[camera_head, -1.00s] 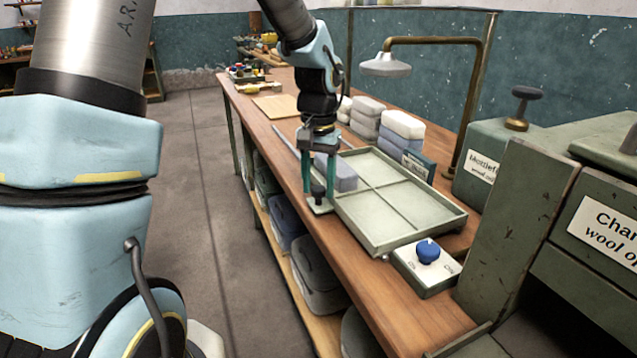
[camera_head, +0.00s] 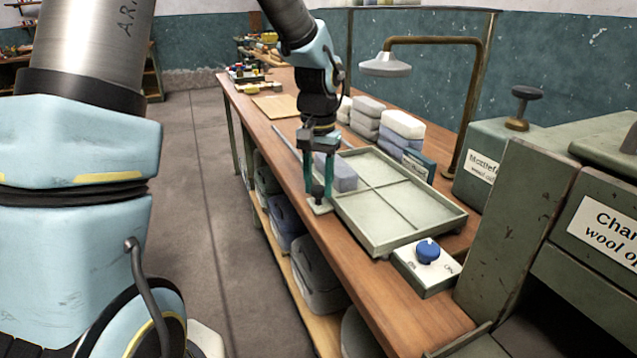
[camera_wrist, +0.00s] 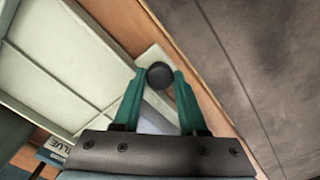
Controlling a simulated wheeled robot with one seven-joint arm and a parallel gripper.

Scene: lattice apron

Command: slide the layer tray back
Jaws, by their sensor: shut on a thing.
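The layer tray (camera_head: 410,236) is a shallow pale grey-green tray with crossing dividers, lying on the wooden bench. A blue-grey block lies in its far left compartment (camera_head: 343,176). The tray also shows at the left of the wrist view (camera_wrist: 72,70). My gripper (camera_head: 318,195) points down at the tray's left side. In the wrist view its green fingers (camera_wrist: 159,80) are closed on a dark round knob (camera_wrist: 160,75), which stands on a pale tab at the tray's edge. The knob is mostly hidden by the fingers in the head view.
A switch box with a blue knob (camera_head: 428,251) sits at the tray's near end. White and grey stacked blocks (camera_head: 402,125) and a lamp (camera_head: 384,65) stand behind the tray. Green machines (camera_head: 520,200) fill the right. Grey bundles (camera_head: 315,265) lie on the shelf below.

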